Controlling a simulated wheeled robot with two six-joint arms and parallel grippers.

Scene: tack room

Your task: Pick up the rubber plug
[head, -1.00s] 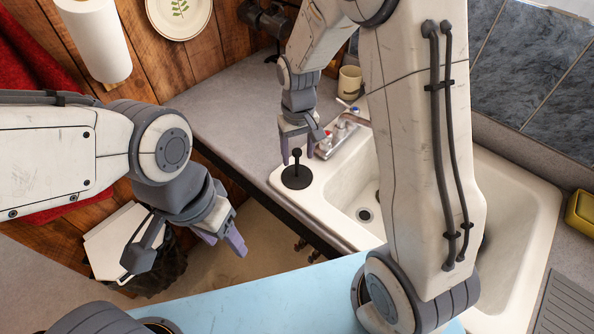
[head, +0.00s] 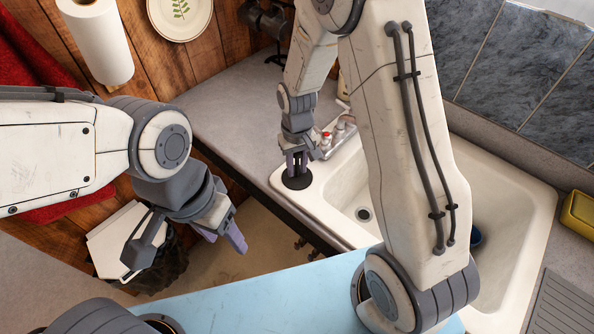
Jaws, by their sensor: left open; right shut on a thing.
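The black rubber plug (head: 297,181) is a flat round disc with an upright stem. It sits on the left rim of the white sink (head: 283,193). My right gripper (head: 296,168) points down over it and is shut on its stem, which the fingers mostly hide. The disc appears to rest on the rim. My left gripper (head: 224,242) is open and empty, left of and below the sink, well apart from the plug.
The tap (head: 341,135) stands on the sink's back edge, close to my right gripper. A blue item (head: 475,236) shows in the basin, partly behind my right arm. A yellow box (head: 578,213) lies at the far right.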

